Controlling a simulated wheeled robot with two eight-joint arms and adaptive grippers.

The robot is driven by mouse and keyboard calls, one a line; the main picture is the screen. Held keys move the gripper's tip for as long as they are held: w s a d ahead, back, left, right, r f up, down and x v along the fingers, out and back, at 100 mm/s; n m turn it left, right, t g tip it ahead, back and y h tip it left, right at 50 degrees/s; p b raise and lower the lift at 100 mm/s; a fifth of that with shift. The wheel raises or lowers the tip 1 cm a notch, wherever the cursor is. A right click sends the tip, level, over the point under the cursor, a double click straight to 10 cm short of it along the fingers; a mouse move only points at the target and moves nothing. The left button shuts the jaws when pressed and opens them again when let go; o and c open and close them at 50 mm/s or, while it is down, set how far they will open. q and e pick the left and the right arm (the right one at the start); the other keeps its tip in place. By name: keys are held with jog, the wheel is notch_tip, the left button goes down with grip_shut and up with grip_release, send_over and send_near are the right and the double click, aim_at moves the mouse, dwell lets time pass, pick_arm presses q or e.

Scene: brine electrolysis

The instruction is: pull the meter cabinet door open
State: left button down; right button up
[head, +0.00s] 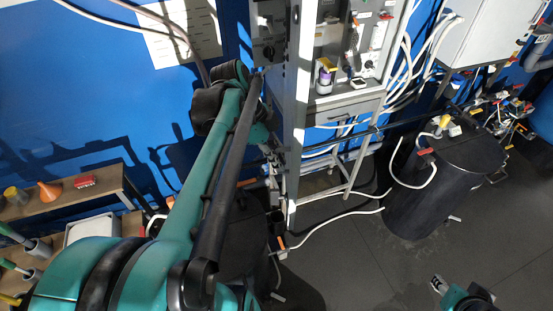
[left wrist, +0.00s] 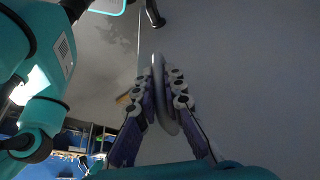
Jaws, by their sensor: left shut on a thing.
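In the left wrist view, my left gripper (left wrist: 164,80) is shut on a pale, rounded handle (left wrist: 167,122). The handle stands against a flat grey surface, the cabinet door (left wrist: 240,70), with a thin straight edge line to the left of the handle. In the head view, my left arm reaches up to a grey cabinet front (head: 268,32) left of a tall post; the arm hides the fingers and handle there. I cannot tell how far the door stands open. My right gripper (head: 438,284) shows small at the lower right, away from the cabinet; its fingers are too small to judge.
A tall pale post (head: 299,95) stands just right of my left gripper. An open rack (head: 345,104) with a bottle and instruments is behind it. A black drum (head: 440,185) with hoses stands to the right. A wooden shelf (head: 70,195) is at the left. Dark floor (head: 340,265) is free in front.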

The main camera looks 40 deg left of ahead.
pick_arm(q)
jog(key=c, duration=1.9)
grip_release()
jog(key=shift+a, duration=0.1)
jog(key=v, duration=1.2)
jog(key=shift+f, duration=0.1)
